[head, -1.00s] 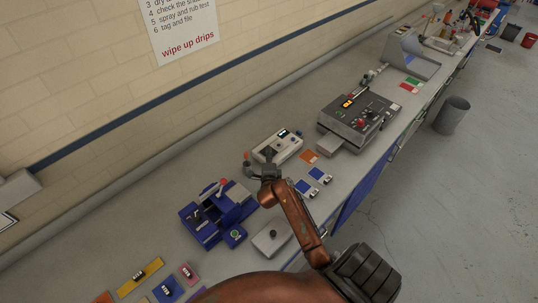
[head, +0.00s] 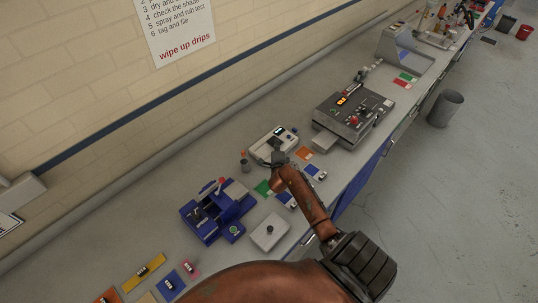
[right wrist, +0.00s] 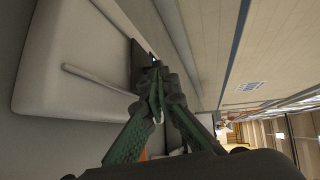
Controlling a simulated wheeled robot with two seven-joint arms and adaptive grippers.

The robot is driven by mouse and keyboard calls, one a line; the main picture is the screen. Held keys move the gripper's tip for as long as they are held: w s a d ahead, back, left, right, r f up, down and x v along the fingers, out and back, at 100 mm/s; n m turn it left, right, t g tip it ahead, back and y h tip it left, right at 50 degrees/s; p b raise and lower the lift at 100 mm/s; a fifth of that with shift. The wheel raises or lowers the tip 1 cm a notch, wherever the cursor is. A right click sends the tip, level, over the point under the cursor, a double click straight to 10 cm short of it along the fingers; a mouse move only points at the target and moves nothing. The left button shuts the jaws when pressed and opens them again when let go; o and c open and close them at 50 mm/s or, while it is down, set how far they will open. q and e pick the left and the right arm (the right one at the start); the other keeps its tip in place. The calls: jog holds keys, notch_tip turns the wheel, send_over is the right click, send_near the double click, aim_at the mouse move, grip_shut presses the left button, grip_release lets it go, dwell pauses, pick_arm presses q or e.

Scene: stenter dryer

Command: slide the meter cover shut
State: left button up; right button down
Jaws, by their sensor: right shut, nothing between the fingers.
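The meter (head: 261,150) is a small pale box with a dark display on the bench. My right gripper (head: 277,157) is at its near side, shut and empty, and hides part of it. In the right wrist view the meter's pale casing (right wrist: 70,50) fills the upper left, with a long raised strip along it. A dark block (right wrist: 140,62), perhaps the cover, stands at the casing's edge. The shut fingertips (right wrist: 153,85) are close to this block; I cannot tell if they touch it. How far the cover is open is not clear. My left gripper is not in view.
A blue device (head: 212,222) with a red-knobbed lever stands left of the meter. A small dark cup (head: 245,166) is between them. A grey control box (head: 350,118) is to the right. A pale plate with a knob (head: 268,232) and coloured swatches lie near the front edge.

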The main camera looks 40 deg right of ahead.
jog(key=p+v, duration=0.2)
jog(key=v, duration=0.1)
jog(key=p+v, duration=0.1)
jog(key=p, duration=0.1)
jog(key=shift+a+r, duration=0.15)
jog(key=shift+r, duration=0.2)
jog(key=v, duration=0.9)
jog(key=shift+s+a+f+b, duration=0.2)
jog(key=shift+s+f+b, duration=0.1)
jog(key=shift+b, duration=0.1)
